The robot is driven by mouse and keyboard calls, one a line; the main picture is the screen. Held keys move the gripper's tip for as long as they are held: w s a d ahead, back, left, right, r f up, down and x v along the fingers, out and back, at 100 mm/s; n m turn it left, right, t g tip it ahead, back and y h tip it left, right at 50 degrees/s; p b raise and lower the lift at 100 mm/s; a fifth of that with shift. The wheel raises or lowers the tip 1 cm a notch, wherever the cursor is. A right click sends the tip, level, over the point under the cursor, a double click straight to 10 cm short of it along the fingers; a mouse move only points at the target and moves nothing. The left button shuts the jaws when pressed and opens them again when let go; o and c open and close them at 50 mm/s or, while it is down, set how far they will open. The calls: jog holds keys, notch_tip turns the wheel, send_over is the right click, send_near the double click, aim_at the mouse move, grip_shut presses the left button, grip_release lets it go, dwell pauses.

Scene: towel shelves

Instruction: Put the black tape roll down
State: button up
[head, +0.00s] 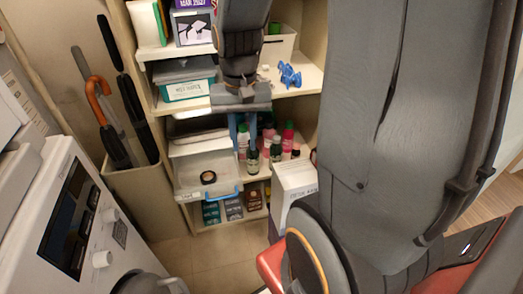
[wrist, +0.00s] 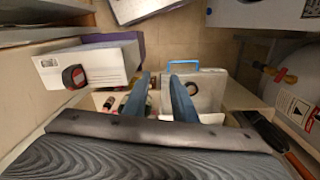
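The black tape roll (head: 208,178) lies in a white, open-topped bin (head: 185,189) with a blue front handle, at the lower shelf. It also shows in the wrist view (wrist: 191,88), partly behind one blue finger. My gripper (wrist: 163,75) points down, with its two blue fingers apart and nothing visible between them. In the head view, my gripper (head: 238,122) is above and to the right of the roll, apart from it. The fingertips are partly hidden in that view.
Several bottles (head: 270,145) stand on the shelf right of the bin. A washing machine (head: 75,220) and an umbrella stand (head: 145,200) are at left. Floor (head: 190,255) is clear.

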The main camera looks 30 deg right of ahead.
jog(key=s+r+n, duration=0.1)
jog(key=s+n, duration=0.2)
jog(key=s, duration=0.4)
jog(key=shift+s+d+r, duration=0.2)
jog(key=shift+s+d, duration=0.05)
jog(key=shift+s, duration=0.05)
jog(key=a+r+n+p, duration=0.2)
jog(key=a+r+p, duration=0.1)
jog(key=a+p, duration=0.3)
jog(key=shift+a+r+n, duration=0.3)
jog(key=shift+a+r, duration=0.1)
jog(key=shift+a, duration=0.1)
